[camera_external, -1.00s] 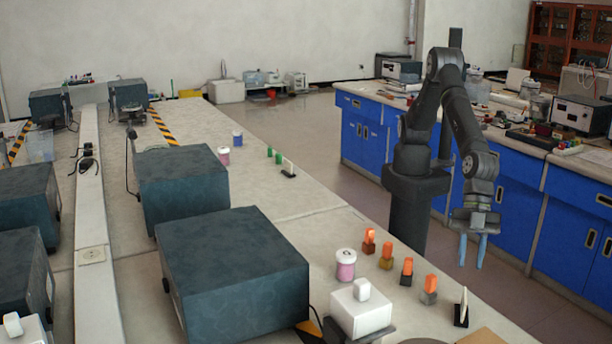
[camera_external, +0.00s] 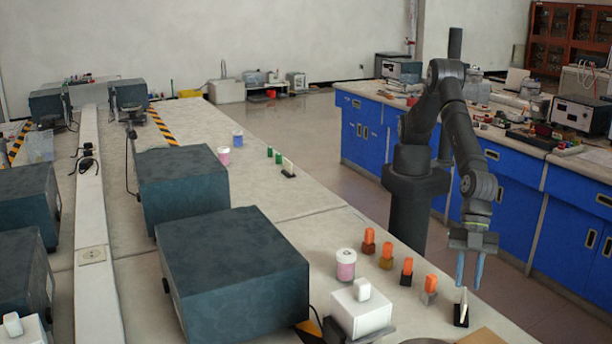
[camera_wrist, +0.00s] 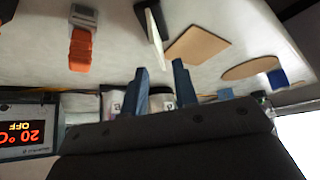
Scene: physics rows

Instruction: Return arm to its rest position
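My gripper (camera_external: 468,284) hangs at the end of my bent arm, pointing down, at the right edge of the near bench. Its two blue fingers are apart with nothing between them. In the wrist view the fingers (camera_wrist: 160,82) also show spread, with a gap between them. In the outside view a white upright plate in a black base (camera_external: 462,309) stands just below and left of the fingertips; the wrist view shows it (camera_wrist: 152,35) beyond the fingers. An orange-topped piece (camera_external: 430,287) stands to its left.
Several orange-topped pieces and a pink jar (camera_external: 346,265) line the bench. A white box (camera_external: 360,312) and a large dark box (camera_external: 235,270) stand further left. Blue cabinets (camera_external: 515,205) lie behind my arm. The wrist view shows flat tan pieces (camera_wrist: 197,45) and a display (camera_wrist: 25,135).

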